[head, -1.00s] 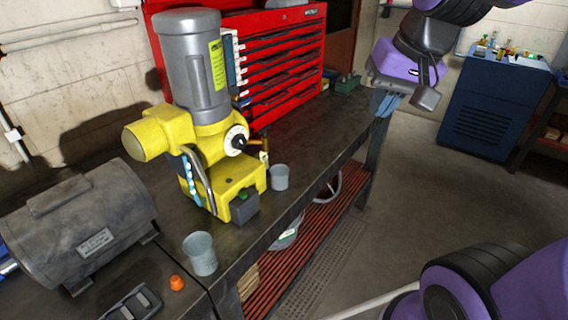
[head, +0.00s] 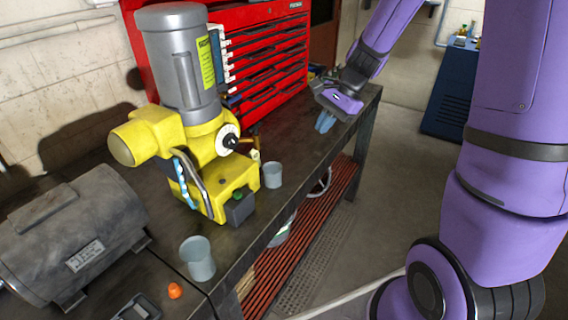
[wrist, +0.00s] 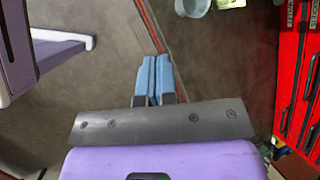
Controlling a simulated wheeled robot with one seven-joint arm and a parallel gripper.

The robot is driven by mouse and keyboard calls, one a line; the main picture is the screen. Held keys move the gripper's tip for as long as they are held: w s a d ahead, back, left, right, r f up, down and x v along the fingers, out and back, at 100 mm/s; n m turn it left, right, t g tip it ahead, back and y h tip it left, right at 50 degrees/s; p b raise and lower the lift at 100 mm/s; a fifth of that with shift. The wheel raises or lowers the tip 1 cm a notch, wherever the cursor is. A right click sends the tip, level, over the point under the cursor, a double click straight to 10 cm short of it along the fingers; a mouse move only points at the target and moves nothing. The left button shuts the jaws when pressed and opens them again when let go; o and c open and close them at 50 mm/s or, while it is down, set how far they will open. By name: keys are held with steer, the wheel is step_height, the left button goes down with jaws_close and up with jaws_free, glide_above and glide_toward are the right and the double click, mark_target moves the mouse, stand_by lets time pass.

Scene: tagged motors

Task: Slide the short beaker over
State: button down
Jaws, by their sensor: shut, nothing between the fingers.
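Two pale grey-blue beakers stand upright on the dark bench. One beaker (head: 273,175) is beside the yellow machine, close to the bench's front edge; it looks smaller, partly from distance. The other beaker (head: 198,260) is nearer, at the lower left. I cannot tell for certain which is the short one. My gripper (head: 325,124) is shut and empty, its blue fingers over the far right part of the bench, apart from both beakers. In the wrist view the shut fingers (wrist: 152,62) point toward a beaker (wrist: 192,7), cut off at the top edge.
A yellow machine with a grey motor (head: 182,70) stands behind the beakers. A grey motor (head: 75,235) and an orange piece (head: 175,290) are at the left. A red tool chest (head: 268,60) lines the back. The bench between my gripper and the farther beaker is clear.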

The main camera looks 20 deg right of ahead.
steer(key=w+d+f+m+y, duration=0.1)
steer(key=w+d+f+m, duration=0.15)
steer(key=f, duration=0.45)
steer(key=w+d+f+m, duration=0.1)
steer(key=w+f+m, duration=0.1)
steer(key=f+m, duration=0.3)
steer(key=n, duration=0.1)
glide_toward(280, 172)
steer(key=shift+y, duration=0.3)
steer(key=x, duration=0.6)
steer(key=shift+w+a, duration=0.15)
steer(key=shift+w, duration=0.05)
steer(key=shift+a+f, duration=0.1)
steer(key=shift+f, duration=0.65)
steer(key=shift+s, duration=0.1)
steer(key=shift+s+d+f, duration=0.1)
steer(key=shift+d, duration=1.05)
